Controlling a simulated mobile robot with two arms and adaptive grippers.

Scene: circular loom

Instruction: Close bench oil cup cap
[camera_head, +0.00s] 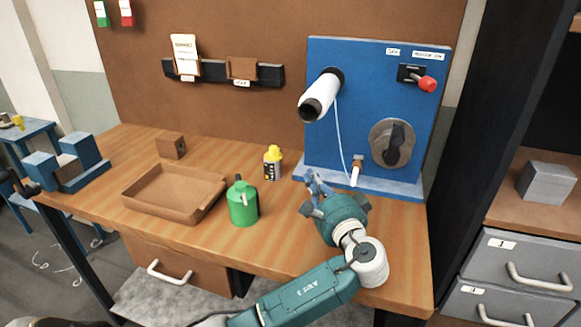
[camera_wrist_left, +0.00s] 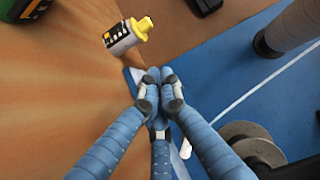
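My left gripper (camera_head: 315,186) is over the bench just in front of the blue machine's base (camera_head: 385,187). In the left wrist view its blue fingertips (camera_wrist_left: 160,82) are drawn together, with nothing visible between them. No oil cup cap can be clearly picked out; anything directly under or behind my fingers is hidden. A green oil can (camera_head: 242,204) with a spout stands on the bench left of the gripper. A yellow-topped bottle (camera_head: 272,164) with a dark label stands behind it, and it also shows in the left wrist view (camera_wrist_left: 122,38). My right gripper is not in view.
The blue machine panel (camera_head: 355,75) bears a white spool (camera_head: 319,94), a red-knobbed switch (camera_head: 426,84) and a round dial (camera_head: 392,143). A thread runs down near a white peg (camera_head: 356,172). A brown tray (camera_head: 135,199) and wooden block (camera_head: 171,146) lie left.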

